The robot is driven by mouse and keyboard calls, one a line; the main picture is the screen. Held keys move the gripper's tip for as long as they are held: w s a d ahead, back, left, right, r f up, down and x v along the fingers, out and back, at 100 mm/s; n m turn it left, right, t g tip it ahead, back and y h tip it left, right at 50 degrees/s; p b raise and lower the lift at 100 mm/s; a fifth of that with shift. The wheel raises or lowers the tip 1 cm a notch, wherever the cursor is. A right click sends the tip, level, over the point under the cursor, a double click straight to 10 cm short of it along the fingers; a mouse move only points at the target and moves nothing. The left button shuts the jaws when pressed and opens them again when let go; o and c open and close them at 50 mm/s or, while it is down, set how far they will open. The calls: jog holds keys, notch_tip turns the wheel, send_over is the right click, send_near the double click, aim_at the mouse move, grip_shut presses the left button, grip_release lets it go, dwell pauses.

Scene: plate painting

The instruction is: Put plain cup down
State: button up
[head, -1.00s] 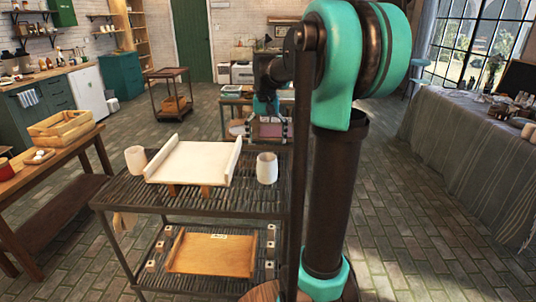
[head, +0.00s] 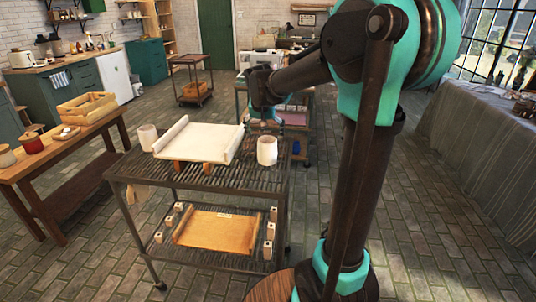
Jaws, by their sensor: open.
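Two pale, plain-looking cups stand upright on the top shelf of a dark metal cart (head: 190,180). One cup (head: 148,137) is at the left of a white tray-like board (head: 197,140), the other cup (head: 267,151) at its right. I cannot tell which is the task's plain cup. My gripper (head: 265,124) points down just behind and above the right cup in the picture. It is open; its fingertips are small and partly hidden, and I see no cup held in it.
The white board has raised sides and rests on wooden supports. The lower shelf holds a wooden board (head: 217,231) with several small blocks beside it. A wooden table with a crate (head: 87,107) and a red pot (head: 32,143) stands left. A draped table (head: 480,150) stands right.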

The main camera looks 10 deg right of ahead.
aim_at(266, 140)
jog(key=x, duration=0.4)
jog(key=shift+f, duration=0.15)
jog(key=shift+d+x, duration=0.15)
jog(key=shift+x, duration=1.2)
jog(key=shift+d+x, duration=0.15)
jog(key=shift+x, duration=1.2)
jog(key=c, duration=1.6)
jog(key=shift+r, duration=0.2)
